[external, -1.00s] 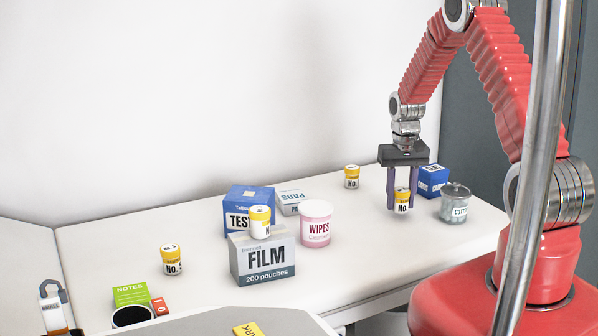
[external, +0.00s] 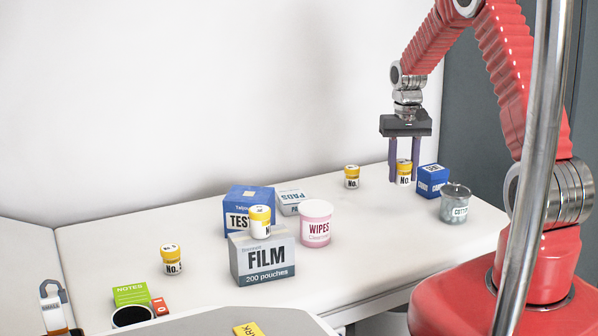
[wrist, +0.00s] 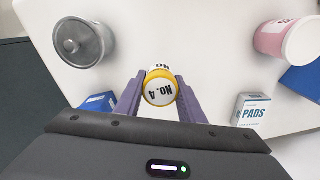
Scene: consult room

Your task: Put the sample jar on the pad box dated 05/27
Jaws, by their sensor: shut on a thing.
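My gripper (external: 403,180) is shut on a sample jar (external: 404,168) with a yellow lid and white label, upright between the purple fingers. In the wrist view the jar (wrist: 161,86) shows "No. 4" on its lid, between the fingertips (wrist: 160,82). In the external view it appears raised above the table. A white and blue-grey pad box (external: 291,197), lettered PADS, lies left of my gripper, behind the wipes tub. The pad box (wrist: 252,110) is right of the jar in the wrist view. No date is readable on it.
Similar yellow-lidded jars stand on the table (external: 352,177), on the FILM box (external: 262,262) and at left (external: 171,262). A pink wipes tub (external: 315,229) and blue TEST box (external: 238,211) flank the pad box. A small blue box (external: 432,181) and cotton jar (external: 454,207) are right of my gripper.

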